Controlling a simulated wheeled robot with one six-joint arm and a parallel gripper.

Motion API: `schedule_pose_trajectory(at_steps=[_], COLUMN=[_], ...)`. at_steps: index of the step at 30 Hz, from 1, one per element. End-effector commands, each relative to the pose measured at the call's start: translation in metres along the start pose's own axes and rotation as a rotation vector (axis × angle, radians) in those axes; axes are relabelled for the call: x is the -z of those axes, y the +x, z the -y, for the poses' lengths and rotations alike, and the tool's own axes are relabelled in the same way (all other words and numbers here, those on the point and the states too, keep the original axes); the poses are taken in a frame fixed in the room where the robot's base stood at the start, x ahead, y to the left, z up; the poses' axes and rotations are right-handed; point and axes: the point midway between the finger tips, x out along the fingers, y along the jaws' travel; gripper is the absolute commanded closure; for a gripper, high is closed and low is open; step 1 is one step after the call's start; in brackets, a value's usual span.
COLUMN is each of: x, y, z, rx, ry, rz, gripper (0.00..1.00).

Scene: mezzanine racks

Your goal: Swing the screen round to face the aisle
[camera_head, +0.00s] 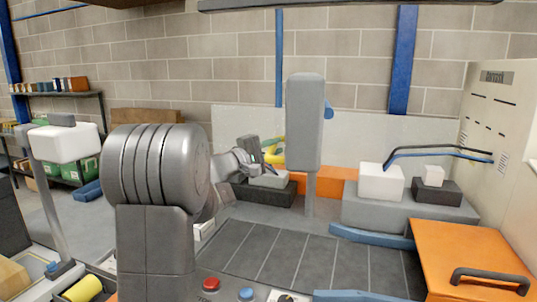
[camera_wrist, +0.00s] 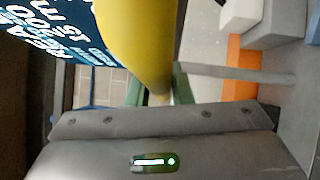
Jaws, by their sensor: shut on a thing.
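A plain grey upright panel on a grey post, seemingly the screen (camera_head: 305,122), stands mid-picture in the head view. No lit display shows on the side towards me. In the wrist view a grey post (camera_wrist: 240,75) runs to the right of my gripper (camera_wrist: 160,92), apart from it. My arm hides part of the view.
A grey block (camera_head: 400,212) with white boxes and cables stands at right, beside a cream cabinet (camera_head: 495,110). An orange lid with a handle (camera_head: 470,255) is at front right. A dark ribbed surface (camera_head: 310,255) lies clear in front. A shelf (camera_head: 75,130) stands far left.

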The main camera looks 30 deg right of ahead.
Motion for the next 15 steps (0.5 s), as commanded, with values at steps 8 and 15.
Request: schedule_pose_trajectory(at_steps=[8,15], x=[-0.03,-0.055], y=[0.015,0.031], z=[0.013,0.018], rx=[-0.017,-0.028], ry=[0.018,0.03], rz=[-0.075,-0.151], gripper=[1.0,1.0])
